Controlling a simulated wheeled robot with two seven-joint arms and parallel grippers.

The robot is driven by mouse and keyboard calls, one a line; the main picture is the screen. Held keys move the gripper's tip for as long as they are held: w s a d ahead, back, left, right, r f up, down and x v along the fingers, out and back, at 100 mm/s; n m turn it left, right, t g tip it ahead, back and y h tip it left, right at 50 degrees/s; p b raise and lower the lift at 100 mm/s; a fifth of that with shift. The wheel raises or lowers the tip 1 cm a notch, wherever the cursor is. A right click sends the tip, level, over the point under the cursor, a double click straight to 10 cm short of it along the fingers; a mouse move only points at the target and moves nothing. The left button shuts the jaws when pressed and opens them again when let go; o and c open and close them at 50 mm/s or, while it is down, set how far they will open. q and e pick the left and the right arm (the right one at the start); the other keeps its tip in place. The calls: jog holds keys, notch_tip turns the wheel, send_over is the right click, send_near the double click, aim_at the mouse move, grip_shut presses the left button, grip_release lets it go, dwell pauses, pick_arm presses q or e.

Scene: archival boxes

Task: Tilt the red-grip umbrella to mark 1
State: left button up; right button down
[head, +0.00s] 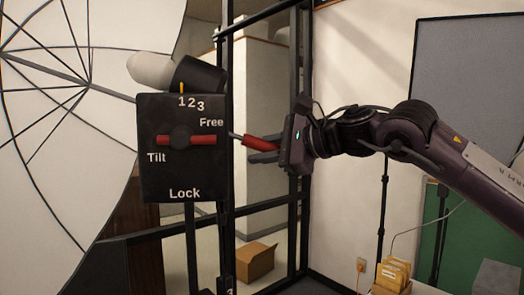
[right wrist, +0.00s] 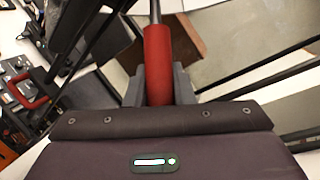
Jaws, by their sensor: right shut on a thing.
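The white umbrella (head: 50,120) stands open at the left of the head view, with its dark ribs showing. Its shaft passes behind a black control box (head: 160,180) and ends in a red grip (head: 258,143), angled slightly down to the right. My right gripper (head: 264,150) is shut on this grip; in the right wrist view the red grip (right wrist: 158,65) sits between the grey fingers. The box carries the marks 1, 2, 3 (head: 191,103) and a red lever (head: 200,140) lying level between Tilt and Free. An orange pointer (head: 181,87) stands above mark 1. My left gripper is out of view.
A black upright frame (head: 226,230) stands close behind the box and grip. A cardboard box (head: 255,262) lies on the floor beyond. A grey panel (head: 470,70) and a carton of folders (head: 393,275) are at the right.

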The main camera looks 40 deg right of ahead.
jog(key=c, duration=1.3)
grip_release()
jog(key=shift+r, duration=0.15)
jog(key=shift+o, duration=0.2)
jog(key=shift+s+d+b, duration=0.2)
jog(key=shift+s+b, duration=0.25)
jog(key=b+v, duration=0.3)
jog(key=v, duration=0.3)
jog(key=shift+s+r, duration=0.1)
jog(key=shift+s, duration=0.1)
jog(key=shift+s+d+r, duration=0.1)
jog(key=shift+s+d, duration=0.1)
jog(key=shift+s, duration=0.1)
